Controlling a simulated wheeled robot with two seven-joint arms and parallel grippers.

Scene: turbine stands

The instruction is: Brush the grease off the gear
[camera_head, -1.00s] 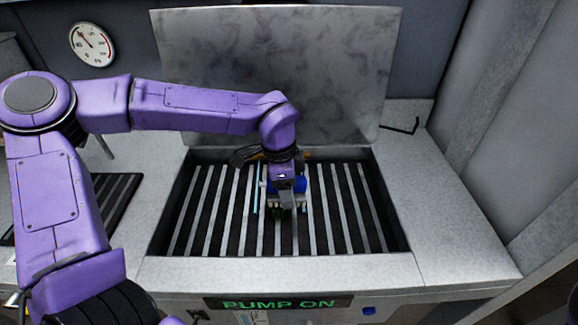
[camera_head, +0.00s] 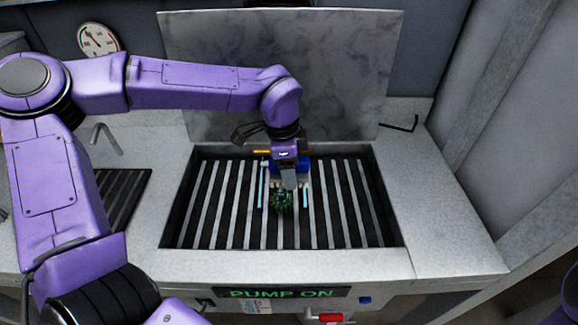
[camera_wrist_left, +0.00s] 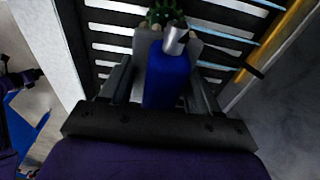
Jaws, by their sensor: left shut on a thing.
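The gear (camera_head: 281,203) is a small dark green toothed piece on the slatted grate of the wash basin. It also shows at the top of the left wrist view (camera_wrist_left: 160,15). My left gripper (camera_head: 289,181) points down just behind the gear. It is shut on a blue-handled tool, seemingly the brush (camera_wrist_left: 167,78), with a silver collar at its far end beside the gear. Its bristles are hidden or too small to make out, so I cannot tell whether they touch the gear. My right gripper is out of view.
The basin's grate (camera_head: 345,200) is otherwise mostly bare, with light blue strips (camera_head: 262,187) near the gear. A tall marbled panel (camera_head: 345,70) stands behind. A "PUMP ON" sign (camera_head: 283,292) and a red part (camera_head: 327,318) are at the front. The right counter (camera_head: 440,210) is clear.

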